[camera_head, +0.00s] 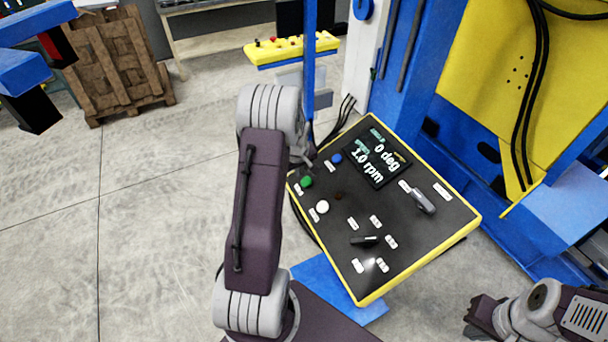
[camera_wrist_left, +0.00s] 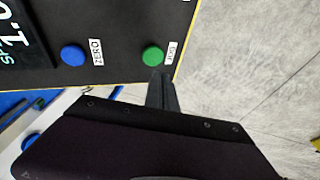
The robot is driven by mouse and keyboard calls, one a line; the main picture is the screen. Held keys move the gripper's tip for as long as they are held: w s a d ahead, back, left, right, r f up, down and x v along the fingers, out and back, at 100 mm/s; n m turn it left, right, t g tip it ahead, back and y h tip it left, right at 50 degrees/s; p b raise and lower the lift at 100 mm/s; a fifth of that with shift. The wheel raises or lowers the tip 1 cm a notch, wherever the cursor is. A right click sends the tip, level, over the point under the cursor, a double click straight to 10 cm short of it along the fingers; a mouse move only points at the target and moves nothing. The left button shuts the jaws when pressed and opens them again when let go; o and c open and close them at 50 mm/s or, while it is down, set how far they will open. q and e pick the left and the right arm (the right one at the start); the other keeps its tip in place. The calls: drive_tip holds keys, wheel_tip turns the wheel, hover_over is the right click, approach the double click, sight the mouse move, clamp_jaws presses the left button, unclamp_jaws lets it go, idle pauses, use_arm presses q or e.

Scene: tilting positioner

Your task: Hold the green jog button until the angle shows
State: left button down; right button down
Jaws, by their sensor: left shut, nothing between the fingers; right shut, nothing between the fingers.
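The green jog button (camera_head: 306,181) is on the left side of a black control panel (camera_head: 330,238) with a yellow rim. It also shows in the left wrist view (camera_wrist_left: 152,55), beside the label JOG. My left gripper (camera_head: 306,158) is shut and empty, partly hidden by my own arm. In the left wrist view its fingertips (camera_wrist_left: 162,78) are close beside the green button; I cannot tell whether they touch it. The display (camera_head: 376,156) reads 0 deg and 1.0 rpm. My right gripper (camera_head: 476,314) is shut and empty, apart from the panel at lower right.
A blue ZERO button (camera_head: 337,158) and a white button (camera_head: 322,207) are near the green one. Two dark switch handles (camera_head: 424,202) (camera_head: 364,240) stick up from the panel. A blue and yellow machine (camera_head: 470,80) stands behind it. Open floor (camera_head: 150,220) lies to the left.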

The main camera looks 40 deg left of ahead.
sight(304, 181)
use_arm(q)
drive_tip(key=f, duration=0.1)
drive_tip(key=w+f, duration=0.1)
drive_tip(key=f, duration=0.1)
drive_tip(key=w+d+f+p, duration=0.1)
drive_tip(key=shift+f, duration=0.25)
drive_tip(key=shift+a, duration=0.1)
